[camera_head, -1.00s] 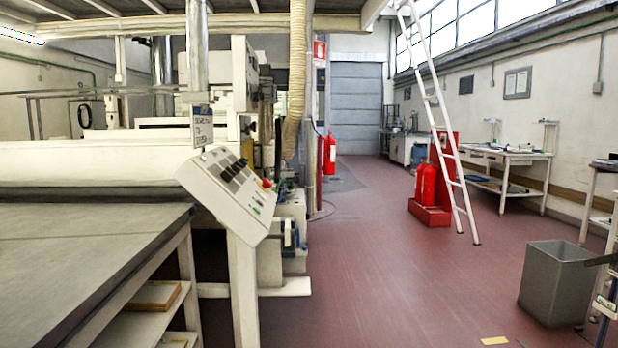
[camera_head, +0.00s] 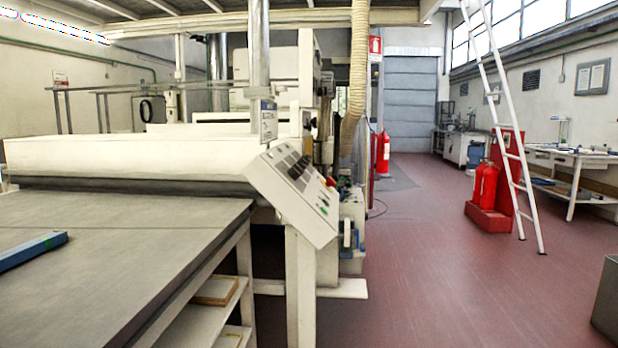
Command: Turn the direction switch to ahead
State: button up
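A slanted cream control panel (camera_head: 291,196) stands at the right end of the curing tunnel (camera_head: 130,160). It carries a row of dark knobs (camera_head: 297,166), a red button (camera_head: 330,181) and small green marks. I see it at a steep angle, so I cannot tell which knob is the direction switch or how it is set. My gripper is not in view.
A grey table (camera_head: 120,245) with a blue bar (camera_head: 32,250) fills the left front, with a shelf below. Red floor is open to the right of the panel. Red extinguishers (camera_head: 485,187), a white ladder (camera_head: 513,140) and a grey bin (camera_head: 607,305) stand farther right.

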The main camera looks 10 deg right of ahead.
aim_at(301, 162)
jog(key=z, duration=1.1)
jog(key=i, duration=1.8)
jog(key=u, duration=2.95)
